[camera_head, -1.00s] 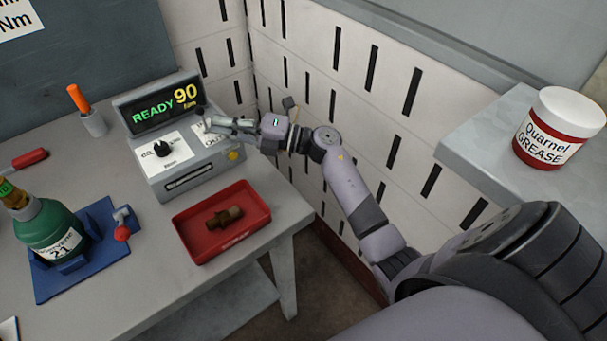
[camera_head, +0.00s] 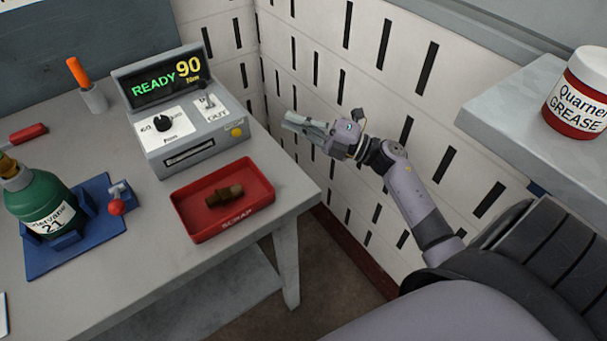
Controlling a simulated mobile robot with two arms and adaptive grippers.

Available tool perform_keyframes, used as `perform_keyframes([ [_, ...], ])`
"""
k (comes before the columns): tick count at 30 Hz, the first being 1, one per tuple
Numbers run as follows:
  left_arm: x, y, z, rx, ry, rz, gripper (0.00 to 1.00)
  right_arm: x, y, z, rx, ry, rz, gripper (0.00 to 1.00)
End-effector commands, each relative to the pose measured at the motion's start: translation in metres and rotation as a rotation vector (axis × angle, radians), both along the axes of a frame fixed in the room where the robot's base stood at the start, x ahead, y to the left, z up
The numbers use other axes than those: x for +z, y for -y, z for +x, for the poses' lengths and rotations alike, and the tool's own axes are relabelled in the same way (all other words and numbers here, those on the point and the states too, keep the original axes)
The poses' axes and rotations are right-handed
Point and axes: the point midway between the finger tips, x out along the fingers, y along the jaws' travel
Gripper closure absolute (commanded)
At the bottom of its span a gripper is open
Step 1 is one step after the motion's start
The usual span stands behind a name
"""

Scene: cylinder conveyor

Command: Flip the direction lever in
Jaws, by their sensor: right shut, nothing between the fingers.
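The direction lever (camera_head: 208,101) is a small toggle on a white plate at the upper right of the grey control box (camera_head: 190,143). The plate reads OUT below the lever; any label above it is too small to read. The lever appears tilted toward the display, away from the OUT label. The box's display (camera_head: 166,82) reads READY 90. My right gripper (camera_head: 287,121) is shut and empty, in the air to the right of the box and clear of the lever. My left gripper is not in view.
A red SCRAP tray (camera_head: 262,203) with a brass fitting (camera_head: 225,196) sits at the table's front right. A green bottle (camera_head: 47,205) stands in a blue holder (camera_head: 97,233). A grease jar (camera_head: 578,95) stands on a shelf at right. The slotted wall is behind my right arm.

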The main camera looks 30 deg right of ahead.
Motion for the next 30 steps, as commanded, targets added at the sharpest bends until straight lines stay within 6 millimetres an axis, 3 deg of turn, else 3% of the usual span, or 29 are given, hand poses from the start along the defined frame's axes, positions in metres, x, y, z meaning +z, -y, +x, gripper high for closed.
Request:
perform_keyframes([
  [12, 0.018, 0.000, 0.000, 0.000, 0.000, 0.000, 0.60, -0.080, 0.021, 0.016, -0.172, -0.254, 0.270, 1.00],
  [21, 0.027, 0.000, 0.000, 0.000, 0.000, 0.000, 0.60, -0.141, 0.029, 0.012, -0.284, -0.419, 0.405, 1.00],
  [30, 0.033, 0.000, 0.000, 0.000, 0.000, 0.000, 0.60, -0.184, 0.032, 0.002, -0.363, -0.536, 0.484, 1.00],
])
